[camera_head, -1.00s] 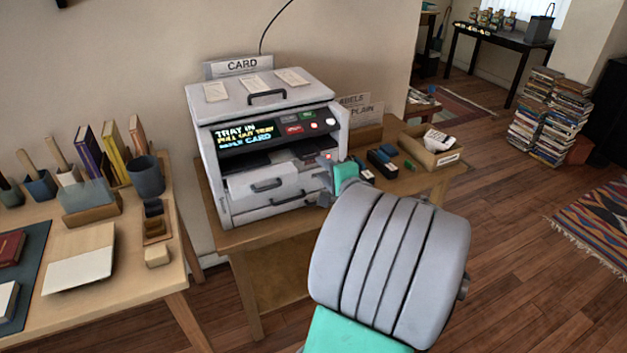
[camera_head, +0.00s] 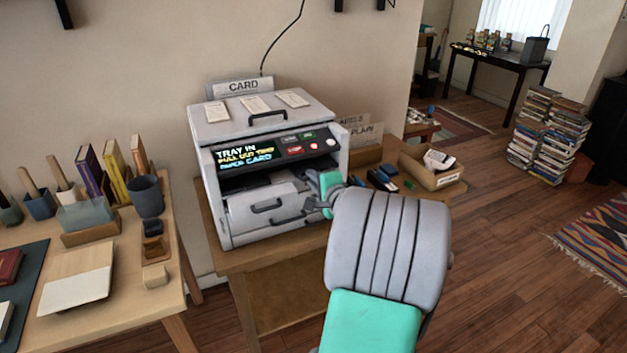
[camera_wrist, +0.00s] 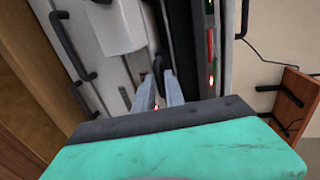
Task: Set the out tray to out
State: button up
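The grey printer (camera_head: 216,215) stands on a wooden table. Its display (camera_head: 244,156) reads "TRAY IN", "PULL OUT TRAY" and "PAPER CARD". Below the display is a dark recess (camera_head: 240,182), and under that a grey drawer front with a black handle (camera_head: 266,206). I cannot clearly tell the out tray from the other front parts; my gripper covers the right of the recess. My gripper (camera_head: 311,192) is at the right of the printer's front. In the wrist view, its two grey fingers (camera_wrist: 159,92) are apart, pointing at the printer front, with nothing clearly between them.
A card box (camera_head: 441,176) and small dark desk items (camera_head: 382,180) lie right of the printer. A desk (camera_head: 125,285) with books and cups stands at the left. Stacked books (camera_head: 545,135) stand on the floor at the right. Floor between is clear.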

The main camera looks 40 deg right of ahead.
grip_shut()
dwell(1.0)
